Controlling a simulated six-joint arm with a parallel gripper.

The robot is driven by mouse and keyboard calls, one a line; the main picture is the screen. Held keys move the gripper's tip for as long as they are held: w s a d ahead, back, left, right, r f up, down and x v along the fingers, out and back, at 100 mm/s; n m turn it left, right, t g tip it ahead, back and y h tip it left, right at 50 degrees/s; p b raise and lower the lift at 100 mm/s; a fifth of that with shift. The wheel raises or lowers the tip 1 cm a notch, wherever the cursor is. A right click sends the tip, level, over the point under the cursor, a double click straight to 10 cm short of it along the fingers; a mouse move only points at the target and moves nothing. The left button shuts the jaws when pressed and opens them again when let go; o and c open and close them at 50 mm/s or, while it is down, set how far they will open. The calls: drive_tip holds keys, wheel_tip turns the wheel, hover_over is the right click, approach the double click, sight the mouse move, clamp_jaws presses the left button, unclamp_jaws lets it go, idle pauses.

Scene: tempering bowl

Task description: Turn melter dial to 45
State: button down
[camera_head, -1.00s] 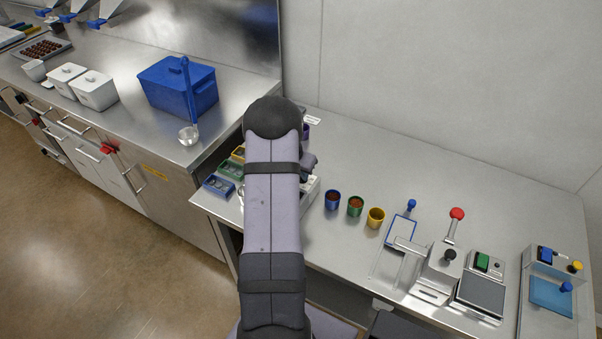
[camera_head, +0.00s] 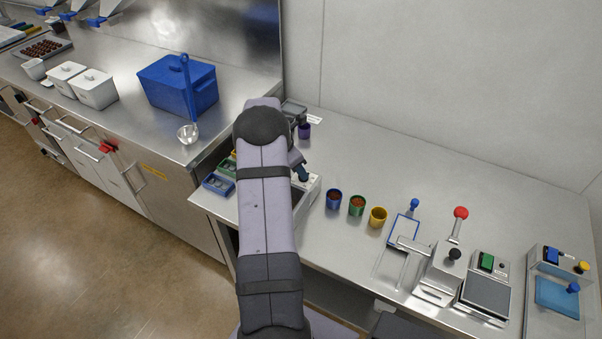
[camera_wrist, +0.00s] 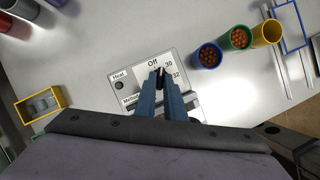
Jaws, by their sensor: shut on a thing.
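The melter's white control panel (camera_wrist: 140,82) lies under my gripper in the wrist view. It carries the words Heat, Off and Melter, and the numbers 30 and 32 on the right. My gripper (camera_wrist: 161,73) has its blue fingers close together on the dark dial (camera_wrist: 161,71) just below Off. The fingers hide most of the dial, so its exact setting cannot be read, and no 45 mark shows. In the head view the gripper (camera_head: 303,175) is down at the melter (camera_head: 312,187), which is partly behind my arm.
A lever press (camera_head: 441,270) stands further right. The bench behind the cups is clear.

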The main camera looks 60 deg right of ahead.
drive_tip(key=m, duration=0.2)
drive_tip(key=m+g+y, duration=0.1)
drive_tip(key=m, duration=0.1)
drive_tip(key=shift+w+d+f+m+g+b, duration=0.1)
drive_tip(key=shift+w+d+m+g+b, duration=0.1)
drive_tip(key=shift+m+g+b, duration=0.15)
drive_tip(key=shift+d+m+y+b, duration=0.15)
drive_tip(key=shift+m+y+b, duration=0.45)
drive_tip(key=shift+m, duration=1.25)
drive_tip(key=shift+m+y, duration=0.3)
drive_tip(key=shift+m, duration=0.1)
drive_tip(key=c, duration=1.8)
unclamp_jaws()
drive_tip(key=shift+c, duration=0.2)
wheel_tip(320, 180, up, 10)
drive_tip(key=p, duration=0.1)
drive_tip(key=shift+p, duration=0.35)
